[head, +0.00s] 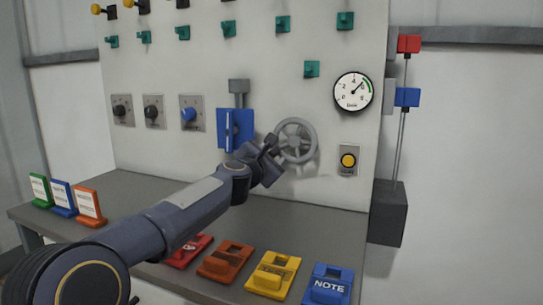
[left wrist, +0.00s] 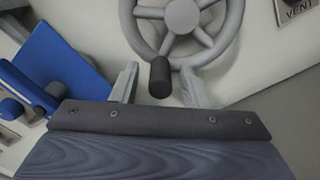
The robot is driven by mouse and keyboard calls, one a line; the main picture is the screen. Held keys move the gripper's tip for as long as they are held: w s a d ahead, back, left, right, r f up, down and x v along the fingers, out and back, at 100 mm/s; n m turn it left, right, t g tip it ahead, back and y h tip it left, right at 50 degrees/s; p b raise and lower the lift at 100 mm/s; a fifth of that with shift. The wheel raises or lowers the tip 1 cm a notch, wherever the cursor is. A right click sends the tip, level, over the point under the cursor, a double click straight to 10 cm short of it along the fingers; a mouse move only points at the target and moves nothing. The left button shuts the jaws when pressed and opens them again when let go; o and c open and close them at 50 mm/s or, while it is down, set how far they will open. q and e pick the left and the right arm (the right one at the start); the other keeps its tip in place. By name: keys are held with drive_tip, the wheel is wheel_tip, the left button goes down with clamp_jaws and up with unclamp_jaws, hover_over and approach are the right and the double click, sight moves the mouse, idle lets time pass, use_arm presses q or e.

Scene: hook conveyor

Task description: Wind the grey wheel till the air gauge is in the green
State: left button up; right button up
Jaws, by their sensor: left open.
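The grey wheel (head: 295,142) is a spoked handwheel on the upright panel; its lower part also fills the top of the left wrist view (left wrist: 183,17). A dark crank knob (left wrist: 160,76) sticks out from its rim. My left gripper (head: 274,146) is at the wheel's left side in the head view. In the left wrist view its two fingers stand apart, one on each side of the knob, with gaps visible. The round white air gauge (head: 353,92) has a green arc at its upper right. Its needle points up and right, toward that arc; whether it is inside is too small to tell.
A blue bracket (head: 235,129) is on the panel just left of the wheel. A yellow button (head: 348,160) is at its lower right. A dark box (head: 388,212) hangs at the right.

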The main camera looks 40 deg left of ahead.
use_arm(q)
drive_tip(key=v, duration=0.7)
drive_tip(key=shift+s+b, duration=0.3)
drive_tip(key=shift+s, duration=0.1)
